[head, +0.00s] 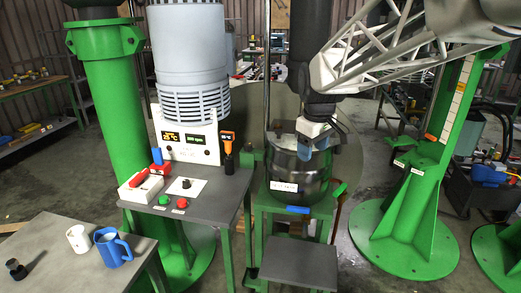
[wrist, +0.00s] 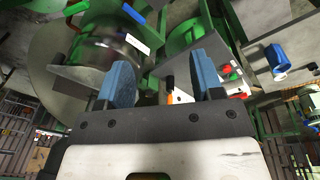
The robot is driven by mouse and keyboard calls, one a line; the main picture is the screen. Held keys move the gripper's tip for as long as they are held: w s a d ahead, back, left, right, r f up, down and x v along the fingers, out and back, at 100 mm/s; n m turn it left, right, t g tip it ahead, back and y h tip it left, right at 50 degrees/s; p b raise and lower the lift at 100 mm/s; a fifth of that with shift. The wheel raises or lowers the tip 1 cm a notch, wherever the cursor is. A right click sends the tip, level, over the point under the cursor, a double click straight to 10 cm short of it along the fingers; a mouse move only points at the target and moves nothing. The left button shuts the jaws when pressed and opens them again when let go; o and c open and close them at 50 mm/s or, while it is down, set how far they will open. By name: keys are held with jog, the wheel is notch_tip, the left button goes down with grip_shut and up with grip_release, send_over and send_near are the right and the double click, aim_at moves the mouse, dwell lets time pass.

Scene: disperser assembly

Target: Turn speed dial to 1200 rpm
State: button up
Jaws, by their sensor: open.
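The speed dial (head: 186,184) is a small black knob on a white plate, on the grey console top in the head view. A control box (head: 190,140) behind it has an orange temperature display and a green display (head: 196,141) that seems to read about 300 rpm, though the digits are small. My gripper (head: 318,143) is above the steel vessel, to the right of the dial and well apart from it. In the wrist view my gripper (wrist: 164,78) has its blue fingers spread with nothing held. I cannot make out the dial in the wrist view.
The steel vessel (head: 290,180) stands in a green frame right of the console. A green button (head: 163,200), red button (head: 182,203), red-handled switch box (head: 141,187) and orange thermometer (head: 227,150) surround the dial. A blue jug (head: 113,247) and white cup (head: 78,239) stand front left.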

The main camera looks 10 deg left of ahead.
jog(key=w+a+f+n, duration=0.35)
jog(key=w+a, duration=0.55)
jog(key=a, duration=0.3)
jog(key=n+g, duration=0.1)
jog(key=n, duration=1)
send_over(186, 181)
notch_tip(186, 181, down, 19)
jog(key=shift+a+f, duration=0.1)
jog(key=shift+f, duration=0.1)
jog(key=shift+f, duration=0.1)
jog(key=shift+f, duration=3.8)
